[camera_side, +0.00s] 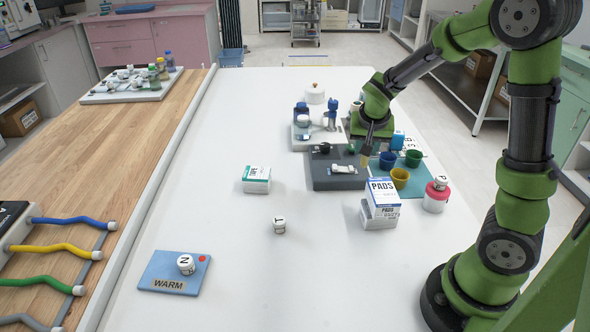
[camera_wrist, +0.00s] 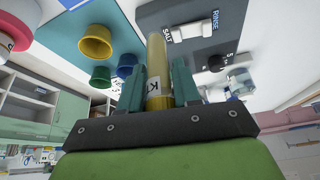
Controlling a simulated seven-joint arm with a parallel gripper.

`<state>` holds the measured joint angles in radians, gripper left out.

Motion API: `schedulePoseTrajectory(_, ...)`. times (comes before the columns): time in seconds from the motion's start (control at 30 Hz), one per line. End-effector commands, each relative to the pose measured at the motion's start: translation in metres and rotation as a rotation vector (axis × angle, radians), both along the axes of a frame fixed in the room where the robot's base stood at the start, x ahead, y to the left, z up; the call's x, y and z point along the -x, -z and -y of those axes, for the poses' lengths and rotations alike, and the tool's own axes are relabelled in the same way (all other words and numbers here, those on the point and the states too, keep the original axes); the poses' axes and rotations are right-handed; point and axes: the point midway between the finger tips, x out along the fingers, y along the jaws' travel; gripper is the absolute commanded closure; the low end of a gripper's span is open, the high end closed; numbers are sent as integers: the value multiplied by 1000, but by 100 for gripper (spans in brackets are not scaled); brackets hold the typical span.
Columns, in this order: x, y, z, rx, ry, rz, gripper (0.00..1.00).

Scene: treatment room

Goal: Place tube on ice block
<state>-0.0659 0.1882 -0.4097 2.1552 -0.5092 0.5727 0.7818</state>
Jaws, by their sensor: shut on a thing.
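My gripper (camera_side: 366,150) is shut on a yellow-capped tube (camera_wrist: 158,72). In the wrist view the tube stands between the two teal fingers and bears a white label with a letter K. In the side view it shows as a small tan shape just below my gripper, at the right edge of the dark grey block. No block is labelled as ice. A pale block (camera_side: 300,143) with blue-topped items on it stands behind the dark block, and I cannot tell whether it is the ice block.
A dark grey block (camera_side: 322,180) has SALT and RINSE labels. Blue, yellow (camera_side: 400,178) and green cups stand on a teal mat (camera_side: 418,185). PADS boxes (camera_side: 381,192) and a red-white jar (camera_side: 436,198) stand nearby. A blue WARM pad (camera_side: 160,262) lies front left. The table's middle is mostly clear.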

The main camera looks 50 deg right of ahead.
Motion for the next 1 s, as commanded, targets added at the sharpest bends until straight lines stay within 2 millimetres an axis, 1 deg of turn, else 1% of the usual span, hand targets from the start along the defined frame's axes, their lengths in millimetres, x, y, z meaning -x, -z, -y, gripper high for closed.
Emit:
schedulePoseTrajectory(0.03,10,-5,31,1,99,3,97)
schedulePoseTrajectory(0.07,16,-7,45,0,150,2,97)
schedulePoseTrajectory(0.1,25,-11,64,1,216,4,97)
schedulePoseTrajectory(0.2,46,-19,101,-2,361,5,97)
schedulePoseTrajectory(0.3,65,-26,127,-6,472,5,97)
schedulePoseTrajectory(0.43,78,-35,145,-14,575,5,97)
schedulePoseTrajectory(0.57,74,-38,146,-25,606,-3,97)
schedulePoseTrajectory(0.67,66,-35,158,-28,618,-10,97)
schedulePoseTrajectory(0.8,41,-30,186,-30,618,-9,97)
schedulePoseTrajectory(1.0,7,-26,222,-31,615,-7,97)
